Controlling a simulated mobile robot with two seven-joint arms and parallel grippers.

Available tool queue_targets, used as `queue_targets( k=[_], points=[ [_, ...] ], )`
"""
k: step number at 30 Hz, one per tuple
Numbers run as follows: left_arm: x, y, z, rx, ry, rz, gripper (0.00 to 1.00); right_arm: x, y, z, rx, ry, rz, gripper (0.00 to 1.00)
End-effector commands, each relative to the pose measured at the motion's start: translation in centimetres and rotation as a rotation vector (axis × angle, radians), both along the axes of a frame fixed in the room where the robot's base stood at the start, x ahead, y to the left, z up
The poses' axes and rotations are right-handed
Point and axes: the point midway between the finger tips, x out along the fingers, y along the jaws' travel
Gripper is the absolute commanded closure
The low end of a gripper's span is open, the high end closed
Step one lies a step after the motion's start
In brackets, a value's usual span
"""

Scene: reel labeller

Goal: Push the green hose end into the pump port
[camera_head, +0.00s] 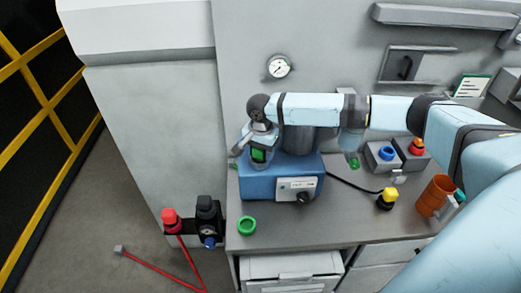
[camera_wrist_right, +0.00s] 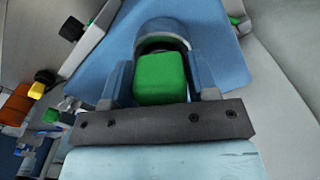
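My right gripper (camera_head: 257,160) is over the left part of the blue pump box (camera_head: 258,187), pointing down. A green block, which I take for the hose end (camera_head: 259,153), sits between its fingers. In the right wrist view the green hose end (camera_wrist_right: 160,80) fills the gap between the fingers, so the gripper looks shut on it. A grey-blue round collar (camera_wrist_right: 163,28), perhaps the pump port, lies just beyond it. I cannot tell whether the end is inside the collar. My left gripper is in neither view.
A green ring (camera_head: 246,226) lies at the bench's front left. A gauge (camera_head: 278,67) is on the back wall. The front middle is clear.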

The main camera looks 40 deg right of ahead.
Motion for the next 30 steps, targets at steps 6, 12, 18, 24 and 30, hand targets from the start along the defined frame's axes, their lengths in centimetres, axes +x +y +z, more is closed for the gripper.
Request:
queue_targets(
  k=[6,12,18,24,30],
  points=[
    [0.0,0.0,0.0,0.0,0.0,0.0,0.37,0.1,0.0,0.1,0.001,-0.003,-0.001,0.28],
    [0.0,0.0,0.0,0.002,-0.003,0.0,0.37,0.2,-0.1,0.2,0.0,-0.004,-0.001,0.28],
    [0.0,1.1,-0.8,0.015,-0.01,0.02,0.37,0.3,-0.1,2.4,0.001,-0.008,-0.001,0.28],
    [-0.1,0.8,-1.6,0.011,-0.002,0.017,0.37,0.3,0.0,7.2,0.002,-0.009,-0.001,0.28],
    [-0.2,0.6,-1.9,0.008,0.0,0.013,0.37,0.2,0.0,11.3,0.002,-0.007,-0.001,0.28]
  ],
)
